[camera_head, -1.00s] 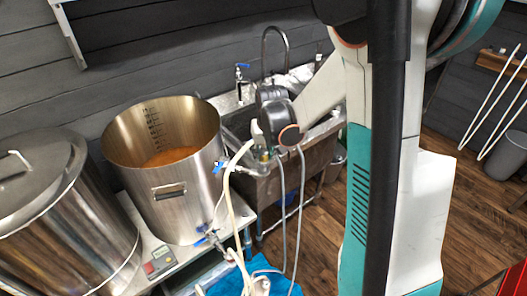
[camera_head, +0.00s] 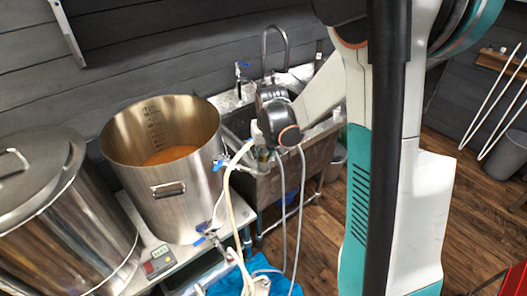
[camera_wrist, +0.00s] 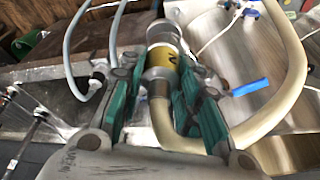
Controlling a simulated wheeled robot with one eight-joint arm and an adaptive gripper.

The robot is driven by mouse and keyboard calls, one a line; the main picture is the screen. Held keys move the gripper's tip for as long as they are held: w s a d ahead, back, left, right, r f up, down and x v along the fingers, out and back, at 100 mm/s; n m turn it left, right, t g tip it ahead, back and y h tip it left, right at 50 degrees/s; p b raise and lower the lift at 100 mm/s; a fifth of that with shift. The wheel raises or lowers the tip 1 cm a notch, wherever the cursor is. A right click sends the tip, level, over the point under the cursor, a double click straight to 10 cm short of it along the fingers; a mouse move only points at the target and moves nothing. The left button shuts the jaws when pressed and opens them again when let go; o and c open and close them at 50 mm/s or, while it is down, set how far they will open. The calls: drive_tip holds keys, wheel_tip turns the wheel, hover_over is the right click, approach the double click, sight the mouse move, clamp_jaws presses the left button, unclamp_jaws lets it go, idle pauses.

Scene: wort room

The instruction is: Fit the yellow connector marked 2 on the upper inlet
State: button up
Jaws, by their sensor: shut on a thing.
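My gripper (camera_wrist: 160,88) has green-padded fingers and is shut on the yellow connector (camera_wrist: 165,57). The connector has a yellow band with a dark mark, only partly readable, and metal ends. A cream hose (camera_wrist: 293,60) curves around from below it. In the head view, my gripper (camera_head: 262,150) is beside the open steel kettle (camera_head: 125,175), to the right of its upper blue-handled valve (camera_head: 219,163). A blue handle also shows in the wrist view (camera_wrist: 250,87), to the right of the fingers and apart from them. I cannot tell which fitting is the upper inlet.
A lidded steel vessel (camera_head: 60,225) stands at the left. A sink (camera_head: 312,150) with taps is behind my gripper. A lower blue-handled valve (camera_head: 207,238), hanging grey hoses (camera_head: 283,215) and a blue cloth (camera_head: 265,272) are close by.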

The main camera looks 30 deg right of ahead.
drive_tip(key=shift+f+b, duration=0.7)
drive_tip(key=shift+f, duration=0.2)
drive_tip(key=o, duration=1.3)
drive_tip(key=shift+c, duration=0.2)
drive_tip(key=shift+r, duration=0.1)
drive_tip(key=v, duration=1.2)
drive_tip(key=shift+s+a, duration=0.1)
drive_tip(key=shift+a, duration=0.05)
drive_tip(key=s+a+f+n+t+b, duration=0.1)
drive_tip(key=s+a+b, duration=0.3)
drive_tip(key=s, duration=0.5)
drive_tip(key=s+a+f+n+t+b, duration=0.1)
drive_tip(key=s+a+f+t+b, duration=0.1)
drive_tip(key=s+a, duration=0.5)
drive_tip(key=s+f+b, duration=0.1)
drive_tip(key=s+b, duration=0.1)
drive_tip(key=s, duration=0.1)
drive_tip(key=shift+s+t+y+b, duration=0.25)
drive_tip(key=shift+t+y+b, duration=0.05)
drive_tip(key=shift+t, duration=0.1)
